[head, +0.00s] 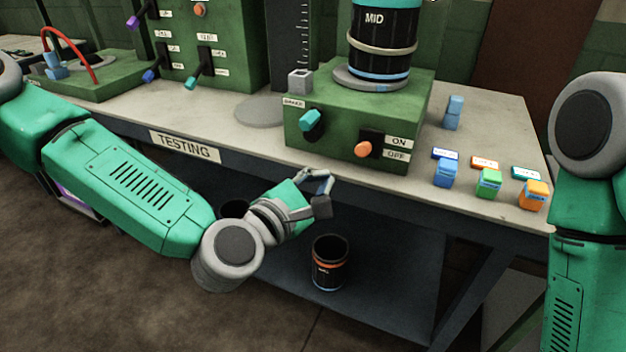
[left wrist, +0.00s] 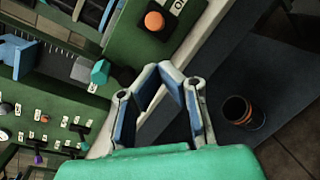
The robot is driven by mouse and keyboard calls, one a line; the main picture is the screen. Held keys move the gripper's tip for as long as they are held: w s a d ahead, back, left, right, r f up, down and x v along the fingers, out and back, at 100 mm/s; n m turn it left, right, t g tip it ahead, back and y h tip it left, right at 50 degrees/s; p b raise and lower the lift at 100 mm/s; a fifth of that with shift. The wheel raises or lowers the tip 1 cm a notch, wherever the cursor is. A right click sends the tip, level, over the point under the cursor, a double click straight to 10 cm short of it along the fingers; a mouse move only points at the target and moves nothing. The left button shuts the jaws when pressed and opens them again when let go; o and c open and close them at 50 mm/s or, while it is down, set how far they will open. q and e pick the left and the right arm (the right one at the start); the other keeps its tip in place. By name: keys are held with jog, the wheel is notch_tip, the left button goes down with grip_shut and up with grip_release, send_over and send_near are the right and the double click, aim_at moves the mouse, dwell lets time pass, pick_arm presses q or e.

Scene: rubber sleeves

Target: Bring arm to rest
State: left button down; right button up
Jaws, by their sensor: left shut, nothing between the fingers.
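My left gripper (head: 320,190) is in front of the table's front edge, below the green machine, shut and empty. In the left wrist view its fingers (left wrist: 165,75) come together at the tips with nothing between them. My left arm (head: 130,185) reaches in from the left, bent at the grey elbow joint. My right arm (head: 583,210) hangs at the right edge, and its gripper is out of view.
The grey table (head: 490,115) bears a green machine (head: 345,130) with a black cylinder (head: 383,40) on top. Small coloured blocks (head: 489,183) stand at the right front. A dark cup (head: 329,263) stands on the lower shelf (head: 390,290).

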pick_arm(q)
jog(key=s+a+f+m+g+y, duration=0.1)
jog(key=s+a+f+m+g, duration=0.25)
jog(key=s+f+m, duration=0.55)
jog(key=s+a+f+m+g+y, duration=0.1)
jog(key=s+a+f+m+g, duration=0.3)
jog(key=s+f, duration=0.7)
jog(key=s+a+f+m+g+y, duration=0.3)
jog(key=s+a+f+m, duration=0.1)
jog(key=a, duration=0.4)
jog(key=s+a+f+m+g+y, duration=0.3)
jog(key=s+a+f+m, duration=0.2)
jog(key=a, duration=0.4)
jog(key=shift+s+f, duration=0.4)
jog(key=shift+a+g, duration=0.15)
jog(key=shift+g, duration=0.1)
jog(key=shift+a+f, duration=0.1)
jog(key=shift+a, duration=0.1)
